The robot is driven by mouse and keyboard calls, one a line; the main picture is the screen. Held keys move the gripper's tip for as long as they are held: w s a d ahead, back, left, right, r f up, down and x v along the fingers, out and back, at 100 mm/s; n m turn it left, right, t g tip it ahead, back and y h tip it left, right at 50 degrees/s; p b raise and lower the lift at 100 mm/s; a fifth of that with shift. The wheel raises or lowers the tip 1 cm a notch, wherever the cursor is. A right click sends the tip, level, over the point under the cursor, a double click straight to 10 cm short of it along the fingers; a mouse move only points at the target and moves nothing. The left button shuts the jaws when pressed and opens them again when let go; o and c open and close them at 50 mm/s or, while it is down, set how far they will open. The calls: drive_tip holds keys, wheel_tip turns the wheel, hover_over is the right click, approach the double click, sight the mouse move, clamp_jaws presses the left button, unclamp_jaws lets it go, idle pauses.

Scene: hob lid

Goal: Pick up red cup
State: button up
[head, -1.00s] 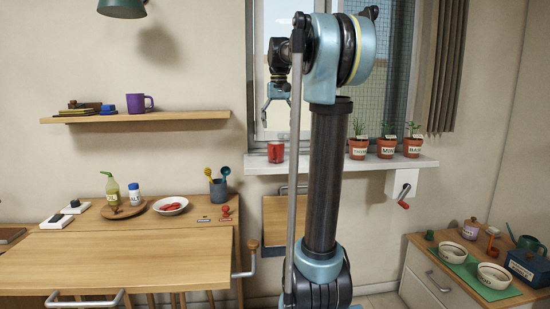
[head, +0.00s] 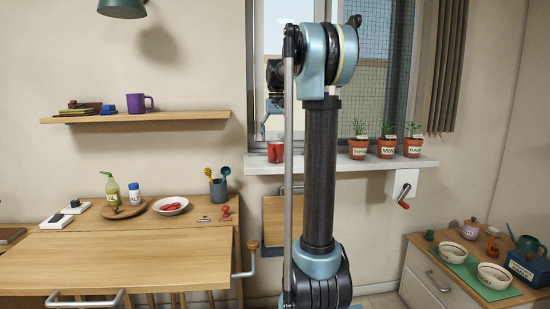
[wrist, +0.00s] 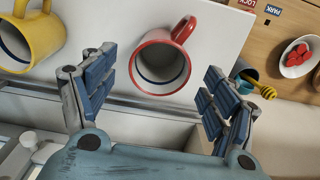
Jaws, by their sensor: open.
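The red cup (head: 275,152) stands upright on the white window sill, left of my arm in the head view. In the wrist view the red cup (wrist: 160,66) shows its open rim, with its handle pointing up and right. My gripper (wrist: 157,84) is open and empty, one finger on each side of the cup in the picture. I cannot tell how far the fingertips are above it. In the head view my gripper (head: 264,127) is above and slightly left of the cup, partly hidden by my arm.
A yellow cup (wrist: 28,40) stands on the sill (head: 240,168), left of the red cup in the wrist view; my arm hides it in the head view. Several potted herbs (head: 386,147) stand farther right. The window (head: 285,15) is behind. A utensil pot (head: 218,190) stands on the counter below.

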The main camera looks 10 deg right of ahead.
sight(276, 154)
drive_tip(key=shift+s+f, duration=0.15)
drive_tip(key=shift+f, duration=3.95)
drive_tip(key=c, duration=1.3)
